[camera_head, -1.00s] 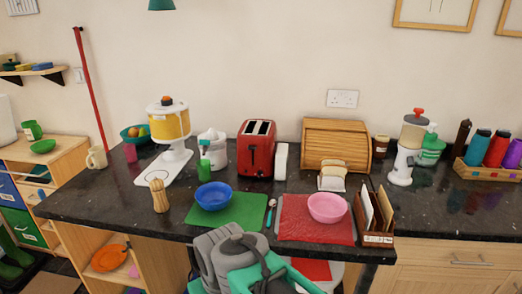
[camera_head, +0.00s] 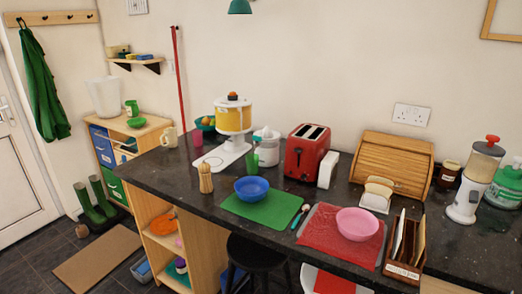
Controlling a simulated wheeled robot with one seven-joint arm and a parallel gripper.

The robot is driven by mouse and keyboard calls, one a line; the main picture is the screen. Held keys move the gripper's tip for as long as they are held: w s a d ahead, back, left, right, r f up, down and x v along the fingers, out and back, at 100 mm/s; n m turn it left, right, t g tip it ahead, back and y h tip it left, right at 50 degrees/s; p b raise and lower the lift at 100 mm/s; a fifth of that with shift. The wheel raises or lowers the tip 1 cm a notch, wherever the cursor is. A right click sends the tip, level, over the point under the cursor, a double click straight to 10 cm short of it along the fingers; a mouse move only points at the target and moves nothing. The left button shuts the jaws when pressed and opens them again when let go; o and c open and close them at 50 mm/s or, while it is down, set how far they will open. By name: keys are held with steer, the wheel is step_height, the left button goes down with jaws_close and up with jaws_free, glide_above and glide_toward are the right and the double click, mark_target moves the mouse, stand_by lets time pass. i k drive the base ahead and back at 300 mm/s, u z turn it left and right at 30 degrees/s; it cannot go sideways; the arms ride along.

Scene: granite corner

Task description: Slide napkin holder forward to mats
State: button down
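The napkin holder, a brown wooden rack (camera_head: 404,270) with upright papers or napkins in it, stands at the front right of the dark counter. It is just right of the red mat (camera_head: 325,236), which holds a pink bowl (camera_head: 357,224). The green mat (camera_head: 262,208) lies further left with a blue bowl (camera_head: 252,189) on it. A spoon (camera_head: 301,218) lies between the mats. My gripper is not in view.
A red toaster (camera_head: 305,150), a bread box (camera_head: 393,160) and a juicer (camera_head: 267,148) stand behind the mats. A wooden pepper mill (camera_head: 205,179) stands left of the green mat. A black stool (camera_head: 258,255) is under the counter's front edge.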

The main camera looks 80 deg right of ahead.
mark_target(328, 167)
steer(key=u, duration=0.3)
steer(key=k, duration=0.95)
steer(key=z, duration=1.2)
